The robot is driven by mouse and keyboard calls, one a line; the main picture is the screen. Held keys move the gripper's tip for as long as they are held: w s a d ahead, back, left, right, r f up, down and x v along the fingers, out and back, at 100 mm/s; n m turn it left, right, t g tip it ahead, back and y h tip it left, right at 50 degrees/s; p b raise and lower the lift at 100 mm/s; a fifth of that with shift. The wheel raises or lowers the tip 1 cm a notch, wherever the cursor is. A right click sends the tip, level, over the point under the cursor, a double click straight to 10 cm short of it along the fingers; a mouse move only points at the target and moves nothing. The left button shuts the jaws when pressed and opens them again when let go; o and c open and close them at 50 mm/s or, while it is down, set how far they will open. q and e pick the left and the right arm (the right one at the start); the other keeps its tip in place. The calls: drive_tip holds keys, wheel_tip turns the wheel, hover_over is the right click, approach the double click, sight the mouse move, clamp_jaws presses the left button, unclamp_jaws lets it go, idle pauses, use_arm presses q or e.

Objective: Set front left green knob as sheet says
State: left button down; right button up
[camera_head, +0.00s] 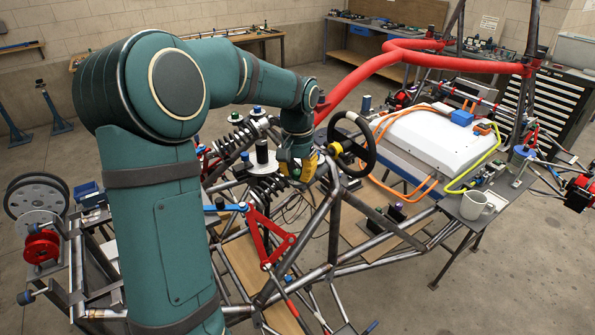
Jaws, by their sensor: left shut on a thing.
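My left arm comes in from the left and reaches over the tube chassis (345,262). My left gripper (300,176), dark with yellow parts, points down left of the steering wheel. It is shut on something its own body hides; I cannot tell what. A blue-topped knob (244,156) sits nearer. A sheet with print (488,25) hangs on the back wall, too small to read. My right gripper is not in view.
The black steering wheel (352,143) is close to the gripper's right. A white battery box (437,135), a grey mug (474,204) and a red tube (385,62) are to the right.

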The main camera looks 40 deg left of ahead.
sight(297, 172)
use_arm(q)
drive_tip(key=m, duration=0.4)
idle(0.5)
drive_tip(key=c, duration=1)
unclamp_jaws()
drive_tip(key=shift+r, duration=0.1)
wheel_tip(297, 172, up, 12)
drive_tip(key=shift+f, duration=0.1)
